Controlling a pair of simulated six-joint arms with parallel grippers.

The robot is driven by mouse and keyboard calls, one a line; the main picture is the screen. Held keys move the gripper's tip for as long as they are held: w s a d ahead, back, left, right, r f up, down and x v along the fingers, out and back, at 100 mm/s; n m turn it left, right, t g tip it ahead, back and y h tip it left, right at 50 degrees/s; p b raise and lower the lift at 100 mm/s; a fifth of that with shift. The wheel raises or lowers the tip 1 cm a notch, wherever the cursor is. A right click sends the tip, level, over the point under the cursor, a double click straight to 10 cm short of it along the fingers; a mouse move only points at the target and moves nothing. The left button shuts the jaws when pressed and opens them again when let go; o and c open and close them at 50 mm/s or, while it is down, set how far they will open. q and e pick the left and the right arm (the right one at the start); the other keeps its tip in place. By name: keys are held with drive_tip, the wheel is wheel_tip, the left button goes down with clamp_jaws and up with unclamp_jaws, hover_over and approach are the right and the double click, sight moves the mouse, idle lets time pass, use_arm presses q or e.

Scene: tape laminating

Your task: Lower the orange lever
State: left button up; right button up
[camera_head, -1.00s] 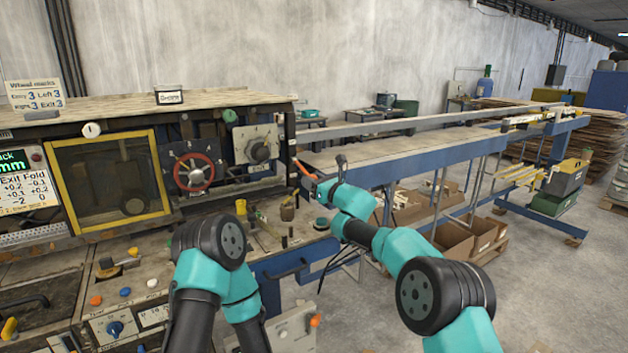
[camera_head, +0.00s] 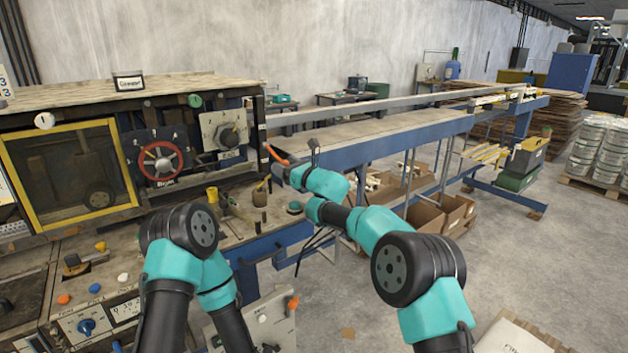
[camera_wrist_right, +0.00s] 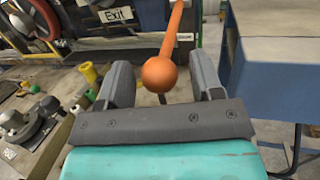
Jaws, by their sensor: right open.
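The orange lever (camera_head: 276,156) sticks out from the right end of the machine, near the exit dial. In the right wrist view its round orange knob (camera_wrist_right: 166,75) lies between my right gripper's two fingers, with the shaft running up and away. Visible gaps separate the knob from both fingers. My right gripper (camera_wrist_right: 160,85) is open around the knob. In the head view my right gripper (camera_head: 285,175) is small and partly hidden by its own wrist. My left arm is bent at the lower left, and its gripper does not show.
The machine front with a red handwheel (camera_head: 160,160) and grey dial (camera_head: 228,135) stands left of the lever. A long blue-framed table (camera_head: 390,140) extends right behind my right arm. Small knobs and tools sit on the ledge below.

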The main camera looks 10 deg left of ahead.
drive_tip(key=v, duration=1.6)
drive_tip(key=shift+s+d, duration=0.2)
drive_tip(key=shift+d, duration=0.15)
drive_tip(key=shift+f, duration=0.15)
drive_tip(key=s+d+f+m+h, duration=0.2)
drive_tip(key=d+f+m+h, duration=0.1)
drive_tip(key=d+f+m, duration=0.55)
drive_tip(key=s+d+f+m+h, duration=0.3)
drive_tip(key=d+f+m, duration=0.3)
drive_tip(key=f+m, duration=0.6)
drive_tip(key=s+d+f+m+h, duration=0.2)
drive_tip(key=d+f+m+h, duration=0.35)
drive_tip(key=f, duration=0.75)
drive_tip(key=s+d+f+m+g, duration=0.2)
drive_tip(key=s+d+f+m, duration=0.3)
drive_tip(key=s+m, duration=0.3)
drive_tip(key=s+d+f+m+g+h, duration=0.1)
drive_tip(key=s+d+f+m+g, duration=0.2)
drive_tip(key=s, duration=1)
drive_tip(key=s+d+f+m+g+h, duration=0.1)
drive_tip(key=s+d+f+m+g, duration=0.1)
drive_tip(key=s+d+f+m, duration=0.5)
drive_tip(key=s+m, duration=0.4)
drive_tip(key=m, duration=0.2)
drive_tip(key=shift+f+m, duration=0.4)
